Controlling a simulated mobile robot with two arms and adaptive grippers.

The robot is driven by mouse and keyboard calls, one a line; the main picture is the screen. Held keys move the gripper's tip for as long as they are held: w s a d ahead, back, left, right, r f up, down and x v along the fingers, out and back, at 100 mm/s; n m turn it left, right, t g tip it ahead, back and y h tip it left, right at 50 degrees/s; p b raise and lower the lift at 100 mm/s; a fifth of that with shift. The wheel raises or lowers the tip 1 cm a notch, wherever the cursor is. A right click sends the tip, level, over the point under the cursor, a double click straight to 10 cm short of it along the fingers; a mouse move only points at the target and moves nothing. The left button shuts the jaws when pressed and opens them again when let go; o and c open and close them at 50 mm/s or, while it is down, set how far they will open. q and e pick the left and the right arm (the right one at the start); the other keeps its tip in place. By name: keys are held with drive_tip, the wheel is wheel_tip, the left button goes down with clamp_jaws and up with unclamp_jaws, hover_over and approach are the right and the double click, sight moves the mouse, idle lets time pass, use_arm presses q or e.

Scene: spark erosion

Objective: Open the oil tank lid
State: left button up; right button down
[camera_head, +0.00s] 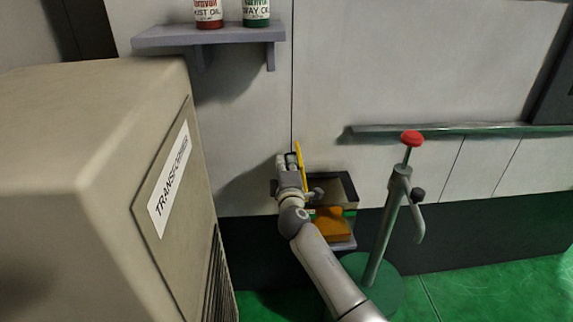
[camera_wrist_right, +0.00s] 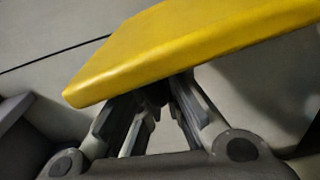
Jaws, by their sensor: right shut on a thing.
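The yellow lid (camera_head: 299,155) stands up nearly on edge above the left part of the oil tank (camera_head: 349,190) in the head view. The tank's top shows an open, dark-edged box to the right of the lid. My right gripper (camera_head: 288,162) is at the lid's left side, shut on it. In the right wrist view the lid (camera_wrist_right: 190,45) spans the upper part as a tilted yellow slab, with the fingers of the right gripper (camera_wrist_right: 152,98) against its lower edge. The fingertips are partly hidden behind the lid. My left gripper is not in view.
A green stand with a red knob (camera_head: 411,138) and side handle is close right of the tank. The beige transformer cabinet (camera_head: 110,150) fills the left. A wall shelf (camera_head: 208,36) holds oil bottles. A rail (camera_head: 460,130) runs along the wall behind.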

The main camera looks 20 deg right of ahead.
drive_tip(key=shift+s+f, duration=0.1)
drive_tip(key=shift+f, duration=0.3)
drive_tip(key=c, duration=1.5)
unclamp_jaws()
drive_tip(key=shift+s, duration=0.1)
drive_tip(key=shift+d+r, duration=0.1)
drive_tip(key=shift+r, duration=0.05)
drive_tip(key=shift+r, duration=0.1)
drive_tip(key=v, duration=1.2)
